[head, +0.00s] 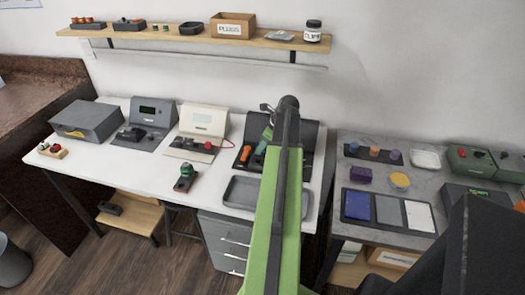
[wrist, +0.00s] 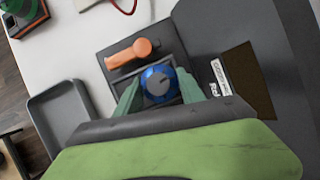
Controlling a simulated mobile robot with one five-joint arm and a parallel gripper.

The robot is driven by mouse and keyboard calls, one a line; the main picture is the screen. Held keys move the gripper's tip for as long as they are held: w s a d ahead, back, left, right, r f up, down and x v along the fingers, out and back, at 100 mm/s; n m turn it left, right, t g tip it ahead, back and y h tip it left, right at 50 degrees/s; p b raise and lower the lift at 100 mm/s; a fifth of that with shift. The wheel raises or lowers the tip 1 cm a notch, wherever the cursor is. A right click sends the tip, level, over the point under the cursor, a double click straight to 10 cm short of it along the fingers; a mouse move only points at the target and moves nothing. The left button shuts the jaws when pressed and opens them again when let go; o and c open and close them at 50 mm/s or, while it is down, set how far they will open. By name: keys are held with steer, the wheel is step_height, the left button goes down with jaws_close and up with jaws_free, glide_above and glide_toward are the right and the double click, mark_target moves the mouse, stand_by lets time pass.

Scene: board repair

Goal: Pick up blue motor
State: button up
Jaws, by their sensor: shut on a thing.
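The blue motor (wrist: 158,82) shows in the wrist view as a round blue body with a grey face and a small shaft. It sits between the two green fingers of my gripper (wrist: 159,94), which are shut on it. It is at the dark tool case, beside an orange tool (wrist: 133,52). I cannot tell whether it is lifted off the case floor. In the head view my green arm hides the motor and most of the gripper. The orange tool shows there too (head: 245,153), in the dark case (head: 307,135).
A grey tray (head: 240,192) lies just in front of the case and shows in the wrist view (wrist: 68,125). A green-and-dark device (head: 186,178) stands left of it. The case's raised lid (wrist: 240,50) is close on the right. A grey side table (head: 425,180) holds several parts.

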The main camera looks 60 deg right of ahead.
steer(key=shift+r, duration=0.1)
steer(key=r+p, duration=0.5)
steer(key=shift+s, duration=0.35)
steer(key=s+r+p, duration=0.5)
steer(key=s+p, duration=0.1)
steer(key=s, duration=0.5)
steer(key=shift+r, duration=0.4)
steer(key=shift+d, duration=0.1)
